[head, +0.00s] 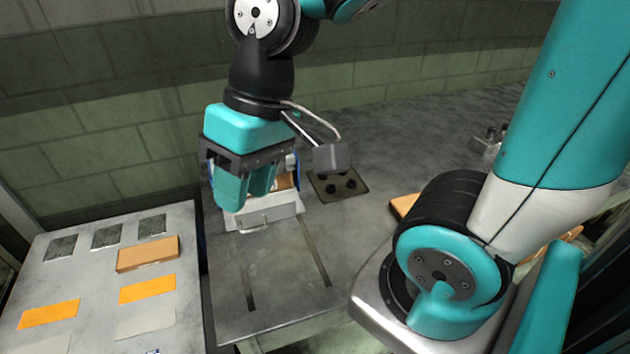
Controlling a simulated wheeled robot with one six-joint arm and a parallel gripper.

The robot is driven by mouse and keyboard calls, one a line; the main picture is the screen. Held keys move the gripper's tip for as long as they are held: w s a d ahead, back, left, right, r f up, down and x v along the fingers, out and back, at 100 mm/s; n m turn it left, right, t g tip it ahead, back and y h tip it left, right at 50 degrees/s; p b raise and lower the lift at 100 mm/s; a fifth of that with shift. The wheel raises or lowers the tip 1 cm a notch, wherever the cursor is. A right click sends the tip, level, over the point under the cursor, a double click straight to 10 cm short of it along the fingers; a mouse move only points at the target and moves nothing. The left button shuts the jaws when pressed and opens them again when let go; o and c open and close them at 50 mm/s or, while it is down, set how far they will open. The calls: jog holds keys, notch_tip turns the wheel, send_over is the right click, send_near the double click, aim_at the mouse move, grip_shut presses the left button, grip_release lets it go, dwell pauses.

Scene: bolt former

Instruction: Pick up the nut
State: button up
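I cannot make out a nut anywhere in the head view. My gripper (245,200) points down, with two teal fingers, over a light grey box-like fixture (265,215) on the grey metal table. The fingers hide much of the fixture's inside. A brownish-orange patch and bits of blue edge show beside the fingers. The view does not show how wide the fingers stand apart or whether anything is between them.
A dark square plate (350,191) with several black round spots lies right of the fixture. A separate left table (90,270) carries a brown block (148,254), orange pads (148,289) and dark squares. The grey table (285,285) has two slots and is clear in front.

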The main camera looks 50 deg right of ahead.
jog(key=w+d+f+m+h, duration=0.1)
jog(key=w+d+f+m, duration=0.1)
jog(key=w+d+m, duration=0.75)
jog(key=m+h, duration=0.1)
jog(key=m, duration=1.5)
send_over(332, 186)
jog(key=f, duration=1)
jog(key=f+p, duration=0.1)
jog(key=f, duration=0.4)
jog(key=shift+s+d+f, duration=0.15)
jog(key=shift+s, duration=0.15)
jog(key=shift+w+f+p, duration=0.15)
jog(key=shift+f, duration=1.4)
jog(key=shift+w+f+p, duration=0.1)
jog(key=shift+f+p, duration=0.05)
jog(key=shift+f, duration=1.35)
jog(key=shift+c, duration=0.4)
jog(key=c, duration=0.6)
